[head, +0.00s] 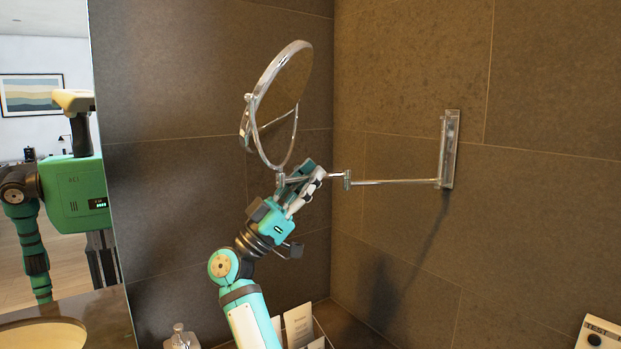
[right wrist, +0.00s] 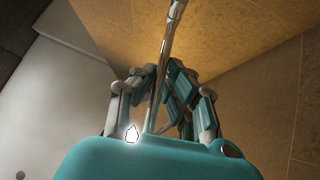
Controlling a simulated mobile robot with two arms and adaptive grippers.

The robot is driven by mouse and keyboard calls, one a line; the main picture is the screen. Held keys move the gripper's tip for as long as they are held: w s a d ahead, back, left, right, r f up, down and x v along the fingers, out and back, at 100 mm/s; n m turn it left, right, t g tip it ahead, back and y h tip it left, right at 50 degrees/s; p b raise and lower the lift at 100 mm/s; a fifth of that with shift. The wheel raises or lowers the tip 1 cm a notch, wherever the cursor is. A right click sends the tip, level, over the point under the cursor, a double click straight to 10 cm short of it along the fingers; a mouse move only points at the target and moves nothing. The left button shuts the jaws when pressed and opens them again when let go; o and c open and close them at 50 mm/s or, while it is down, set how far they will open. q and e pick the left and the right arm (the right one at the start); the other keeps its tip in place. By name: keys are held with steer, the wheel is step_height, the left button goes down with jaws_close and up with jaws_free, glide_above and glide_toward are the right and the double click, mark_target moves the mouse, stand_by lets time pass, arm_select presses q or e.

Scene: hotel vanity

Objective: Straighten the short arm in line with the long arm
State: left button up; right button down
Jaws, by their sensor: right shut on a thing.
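A round chrome mirror (head: 283,85) hangs on a folding wall mount in the head view. The long arm (head: 395,182) runs left from the wall bracket (head: 450,150) to an elbow joint (head: 347,180). The short arm (head: 333,176) runs from the elbow to the mirror's pivot (head: 280,183). In the head picture the two arms look nearly in line; any bend in depth is hard to judge. My right gripper (head: 312,178) is shut on the short arm, hiding its middle. In the right wrist view a chrome rod (right wrist: 170,35) passes between the fingers. My left gripper is out of view.
Tiled walls meet in a corner behind the mount. A large wall mirror (head: 45,240) at the left reflects my body. Below are a glass bottle (head: 181,338), a holder with cards (head: 299,325), and a white box (head: 600,332) at the lower right.

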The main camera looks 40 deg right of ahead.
stand_by(0.4)
steer(key=g, duration=0.1)
steer(key=w+m+g+y, duration=0.1)
steer(key=g, duration=0.1)
steer(key=m+g+y, duration=0.1)
steer(key=shift+w+d, duration=0.15)
steer(key=shift+d, duration=0.15)
steer(key=m+g+y, duration=0.1)
steer(key=g, duration=0.1)
steer(key=w+m+g+y, duration=0.1)
steer(key=g, duration=0.1)
steer(key=shift+w+d+f+y+b, duration=0.1)
steer(key=shift+w+d+y+b, duration=0.05)
steer(key=shift+d+y+b, duration=0.2)
steer(key=c, duration=1.4)
jaws_free()
steer(key=v, duration=1.2)
